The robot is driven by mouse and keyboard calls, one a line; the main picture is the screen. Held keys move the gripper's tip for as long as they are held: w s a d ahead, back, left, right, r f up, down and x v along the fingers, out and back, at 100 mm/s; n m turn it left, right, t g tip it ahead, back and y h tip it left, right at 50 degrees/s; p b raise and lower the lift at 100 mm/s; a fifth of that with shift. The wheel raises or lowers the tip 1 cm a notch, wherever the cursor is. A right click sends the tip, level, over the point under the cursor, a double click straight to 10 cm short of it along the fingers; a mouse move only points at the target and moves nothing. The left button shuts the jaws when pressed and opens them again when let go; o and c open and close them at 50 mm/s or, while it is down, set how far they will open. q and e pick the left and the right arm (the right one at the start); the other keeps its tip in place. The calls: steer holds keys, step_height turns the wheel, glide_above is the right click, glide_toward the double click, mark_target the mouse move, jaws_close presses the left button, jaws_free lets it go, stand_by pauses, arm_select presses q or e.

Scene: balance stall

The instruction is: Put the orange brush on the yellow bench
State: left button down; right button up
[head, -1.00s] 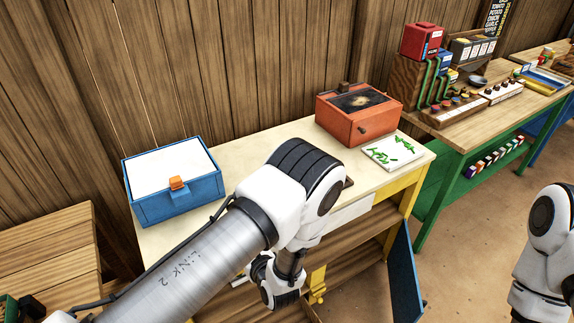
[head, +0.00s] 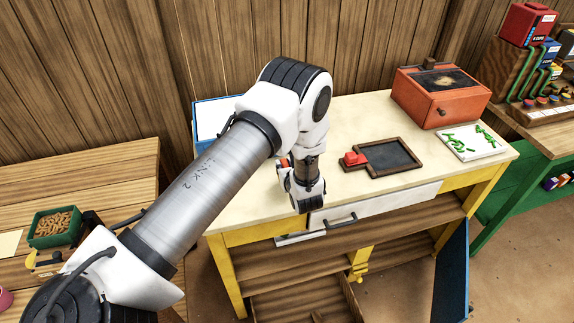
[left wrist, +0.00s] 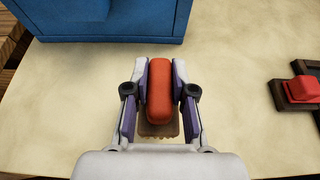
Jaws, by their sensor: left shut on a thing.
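The orange brush (left wrist: 159,92) is held upright between the fingers of my left gripper (left wrist: 159,80), with brown bristles showing below its orange handle. The gripper is shut on it, above the cream top of the yellow bench (head: 350,122). I cannot tell whether the bristles touch the top. In the head view the brush and fingers are mostly hidden behind my left arm near the bench's front left part. The bench top also shows around the gripper in the left wrist view (left wrist: 240,90). My right gripper is not in view.
A blue box (left wrist: 110,25) stands just beyond the gripper. A dark framed tray (head: 395,155) with a red block (head: 354,158) lies to the right. An orange box (head: 440,98) and a white board with green pieces (head: 470,143) stand farther right. Bare top lies between them.

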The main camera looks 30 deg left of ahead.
arm_select(q)
steer(key=f+p, duration=0.2)
steer(key=f, duration=0.1)
steer(key=shift+w+a, duration=0.2)
steer(key=shift+w, duration=0.2)
steer(key=shift+f, duration=0.3)
steer(key=shift+f+b, duration=0.15)
steer(key=shift+b, duration=0.15)
steer(key=c, duration=1)
jaws_free()
